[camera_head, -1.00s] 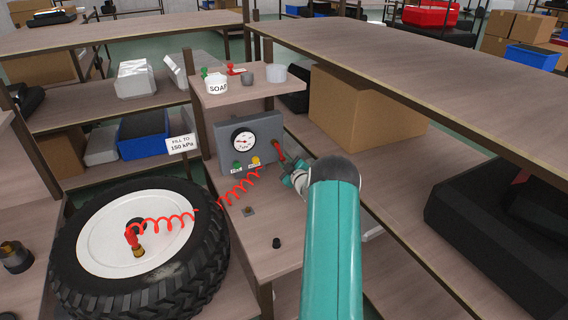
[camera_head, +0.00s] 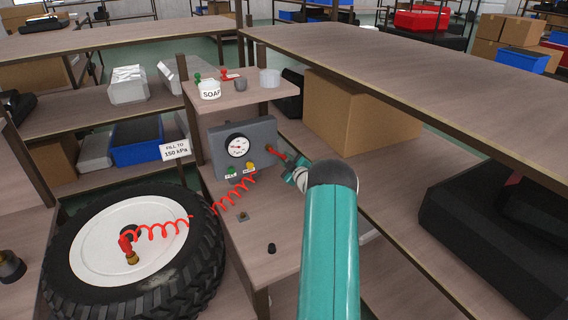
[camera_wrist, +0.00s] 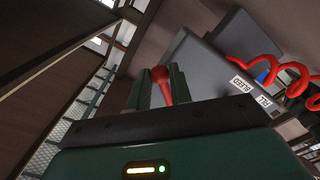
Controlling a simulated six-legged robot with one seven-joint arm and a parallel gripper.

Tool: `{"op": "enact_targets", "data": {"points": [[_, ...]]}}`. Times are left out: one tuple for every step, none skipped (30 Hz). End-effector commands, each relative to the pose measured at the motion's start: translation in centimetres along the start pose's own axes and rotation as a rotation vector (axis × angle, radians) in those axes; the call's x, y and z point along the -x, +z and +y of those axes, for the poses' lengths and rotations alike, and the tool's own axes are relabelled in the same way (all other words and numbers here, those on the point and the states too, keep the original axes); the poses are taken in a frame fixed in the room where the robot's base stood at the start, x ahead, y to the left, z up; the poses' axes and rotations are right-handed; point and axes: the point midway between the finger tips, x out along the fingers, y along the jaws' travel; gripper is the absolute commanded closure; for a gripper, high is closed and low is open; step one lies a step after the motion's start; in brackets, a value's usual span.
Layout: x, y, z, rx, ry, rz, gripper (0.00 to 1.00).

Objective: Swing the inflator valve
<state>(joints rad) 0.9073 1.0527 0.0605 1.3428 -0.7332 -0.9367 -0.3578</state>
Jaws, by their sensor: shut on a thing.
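The inflator box (camera_head: 214,153) is grey, with a round white gauge (camera_head: 238,147) and a green and a yellow button below it, and stands on the bench. Its red valve lever (camera_head: 276,152) sticks out at the right side, slanting down to the right. My gripper (camera_head: 291,173) is at the lever's outer end, partly hidden by my teal arm. In the wrist view the red lever (camera_wrist: 161,82) stands between the two fingers of my gripper (camera_wrist: 162,90), which is shut on it. FILL and BLEED labels (camera_wrist: 250,92) show on the box there.
A red coiled hose (camera_head: 233,192) runs from the box to the tyre (camera_head: 197,256) at the lower left. A soap cup (camera_head: 210,90) stands on the shelf above. A cardboard box (camera_head: 360,115) stands to the right, under a long tabletop (camera_head: 430,75).

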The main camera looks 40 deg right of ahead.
Motion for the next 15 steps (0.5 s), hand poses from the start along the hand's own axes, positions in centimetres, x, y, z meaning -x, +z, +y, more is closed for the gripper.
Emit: {"op": "enact_targets", "data": {"points": [[-0.01,-0.06,0.33,0.001,0.003,0.001,0.92],[0.00,-0.05,0.36,0.001,0.003,0.001,0.92],[0.00,-0.04,0.36,0.000,0.002,0.001,0.92],[0.00,-0.03,0.36,0.000,0.002,0.001,0.92],[0.01,-0.03,0.35,0.000,0.002,0.001,0.92],[0.01,-0.02,0.34,0.000,0.002,0.001,0.92],[0.01,-0.02,0.34,0.000,0.002,0.001,0.92],[0.02,-0.01,0.34,0.000,0.002,0.001,0.92],[0.02,-0.01,0.34,0.000,0.002,0.001,0.92],[0.02,-0.01,0.37,0.000,0.002,0.001,0.92],[0.02,-0.02,0.42,0.000,0.002,0.001,0.92],[0.02,-0.05,0.53,0.000,0.002,0.001,0.92],[0.03,-0.08,0.66,0.000,0.003,0.001,0.92],[0.02,-0.12,0.80,0.000,0.003,0.001,0.92],[0.03,-0.17,1.03,0.000,0.003,0.001,0.92]]}}
